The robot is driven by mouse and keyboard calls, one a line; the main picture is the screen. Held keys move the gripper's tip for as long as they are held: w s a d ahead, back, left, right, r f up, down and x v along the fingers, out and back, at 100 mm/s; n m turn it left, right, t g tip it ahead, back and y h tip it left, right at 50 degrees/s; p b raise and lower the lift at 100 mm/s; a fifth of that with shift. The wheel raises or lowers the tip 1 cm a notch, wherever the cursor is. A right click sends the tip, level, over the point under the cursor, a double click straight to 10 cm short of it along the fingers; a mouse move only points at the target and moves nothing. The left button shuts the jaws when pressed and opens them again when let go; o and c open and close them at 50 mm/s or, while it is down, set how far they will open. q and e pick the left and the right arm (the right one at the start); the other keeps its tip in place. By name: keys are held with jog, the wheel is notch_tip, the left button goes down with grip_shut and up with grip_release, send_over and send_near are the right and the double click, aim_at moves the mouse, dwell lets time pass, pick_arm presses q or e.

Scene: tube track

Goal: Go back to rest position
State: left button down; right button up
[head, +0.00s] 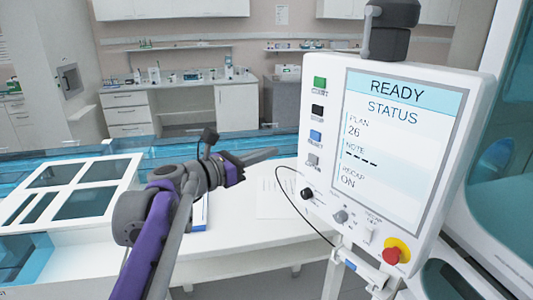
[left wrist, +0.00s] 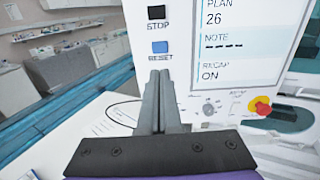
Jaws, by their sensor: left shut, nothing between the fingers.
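My left gripper (head: 275,152) reaches in from the left over the white table, fingers shut and empty, pointing toward the control panel (head: 342,80). In the head view its tips end left of the panel's edge, with a gap in the picture. In the left wrist view the closed fingers (left wrist: 160,75) overlap the panel just below the blue RESET button (left wrist: 160,47); I cannot tell the distance. The panel's screen (head: 392,150) reads READY, STATUS, PLAN 26, NOTE with dashes, RECAP ON. My right gripper is not in view.
A red emergency knob (head: 393,252) on a yellow base sits low on the panel. A black cable loops left of the panel. A white tray unit (head: 115,170) stands at the left. Paper (head: 275,198) lies on the table (head: 250,235). Cabinets stand behind.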

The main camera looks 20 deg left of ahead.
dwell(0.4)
pick_arm(q)
jog(key=s+d+f+m+g+y, duration=0.1)
jog(key=s+d+f+m+g, duration=0.2)
jog(key=s+f+m, duration=0.35)
jog(key=s+d+f+m+g+y, duration=0.1)
jog(key=s+d+f+m+g, duration=0.2)
jog(key=f, duration=0.6)
jog(key=s+d+f+m+g+y, duration=0.1)
jog(key=s+d+f+m+g, duration=0.15)
jog(key=s+f+m, duration=0.4)
jog(key=s+a+f+m+y, duration=0.2)
jog(key=s+f+m+y, duration=0.1)
jog(key=s+f+m, duration=0.2)
jog(key=s+a+f+m+g+y, duration=0.1)
jog(key=s+a+f+m+y, duration=0.1)
jog(key=s+f+m, duration=0.4)
notch_tip(320, 180, down, 6)
jog(key=m+y, duration=0.1)
jog(key=m, duration=0.1)
jog(key=shift+a+r+m, duration=0.25)
jog(key=shift+m, duration=0.15)
jog(key=shift+s, duration=0.1)
